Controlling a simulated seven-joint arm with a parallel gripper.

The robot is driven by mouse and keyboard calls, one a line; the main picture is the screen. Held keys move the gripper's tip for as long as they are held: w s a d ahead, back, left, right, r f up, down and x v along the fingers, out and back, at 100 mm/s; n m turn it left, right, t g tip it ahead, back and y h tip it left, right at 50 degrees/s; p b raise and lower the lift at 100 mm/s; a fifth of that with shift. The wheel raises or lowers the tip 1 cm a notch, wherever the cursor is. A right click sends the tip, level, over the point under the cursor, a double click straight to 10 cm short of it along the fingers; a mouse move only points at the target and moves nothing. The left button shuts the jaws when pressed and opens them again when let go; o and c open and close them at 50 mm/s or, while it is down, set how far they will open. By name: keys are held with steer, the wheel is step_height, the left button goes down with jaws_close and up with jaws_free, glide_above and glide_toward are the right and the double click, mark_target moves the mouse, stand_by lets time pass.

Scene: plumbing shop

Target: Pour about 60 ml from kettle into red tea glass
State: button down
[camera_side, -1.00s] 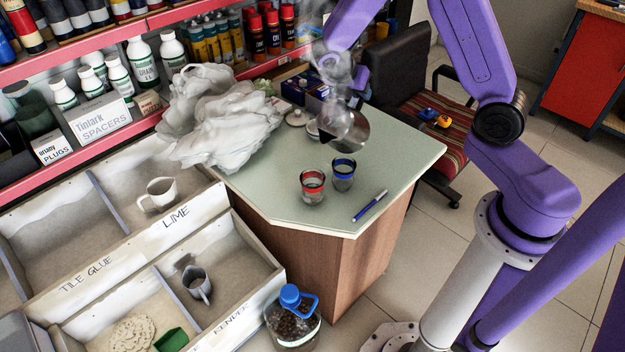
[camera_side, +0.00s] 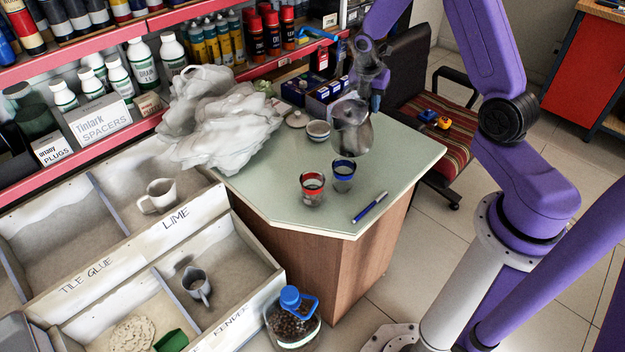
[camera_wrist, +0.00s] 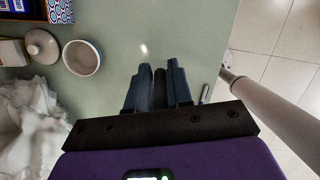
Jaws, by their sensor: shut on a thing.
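The steel kettle (camera_side: 352,128) is held near upright above the counter, behind the blue-rimmed glass in the side view. My gripper (camera_side: 370,92) is above and behind it, and its jaws are partly hidden there. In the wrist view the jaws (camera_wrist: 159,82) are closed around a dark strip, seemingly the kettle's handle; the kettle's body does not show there. The red tea glass (camera_side: 312,190) stands upright on the counter, apart from the kettle and to its front left. Its fill level is too small to tell.
A blue-rimmed glass (camera_side: 343,174) stands right of the red one. A white bowl (camera_side: 318,131), a lid (camera_side: 298,118) and boxes (camera_side: 322,95) are behind. Crumpled plastic (camera_side: 215,120) covers the left. A blue pen (camera_side: 370,206) lies near the front edge (camera_side: 345,236).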

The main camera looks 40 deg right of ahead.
steer(key=shift+d+f+y, duration=0.35)
steer(key=shift+f+y, duration=0.05)
steer(key=shift+d+f+y, duration=0.25)
steer(key=shift+f+y, duration=0.2)
steer(key=shift+f, duration=0.15)
steer(key=shift+d+f+y, duration=0.25)
steer(key=shift+f+y, duration=0.2)
steer(key=shift+f, duration=0.1)
steer(key=shift+a, duration=0.1)
